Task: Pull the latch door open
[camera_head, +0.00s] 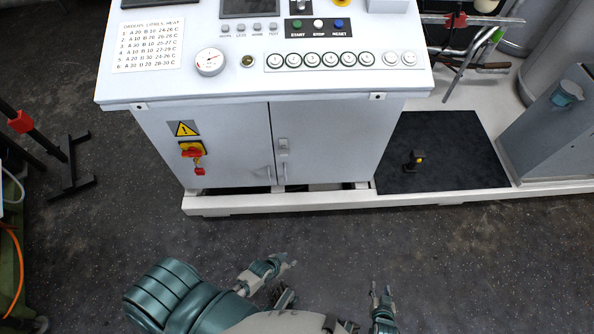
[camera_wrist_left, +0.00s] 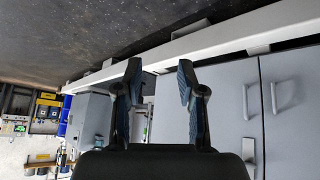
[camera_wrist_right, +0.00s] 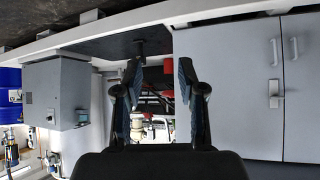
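A light grey cabinet has two shut doors: the left door (camera_head: 225,135) and the right door (camera_head: 325,130). A small latch (camera_head: 283,146) sits by the seam between them. The latch also shows in the left wrist view (camera_wrist_left: 248,150) and in the right wrist view (camera_wrist_right: 274,95), each time right of the fingers. Two bar handles (camera_wrist_right: 275,50) lie beside the seam. My left gripper (camera_head: 290,280) is open and empty, in front of the cabinet, apart from the doors. My right gripper (camera_head: 381,290) is open and empty, further right, also apart from the cabinet.
A white base rail (camera_head: 420,197) runs along the cabinet's foot. A black mat (camera_head: 440,150) with a small black and yellow post (camera_head: 415,160) lies to the right. A red switch (camera_head: 192,150) sticks out of the left door. The floor before the cabinet is clear.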

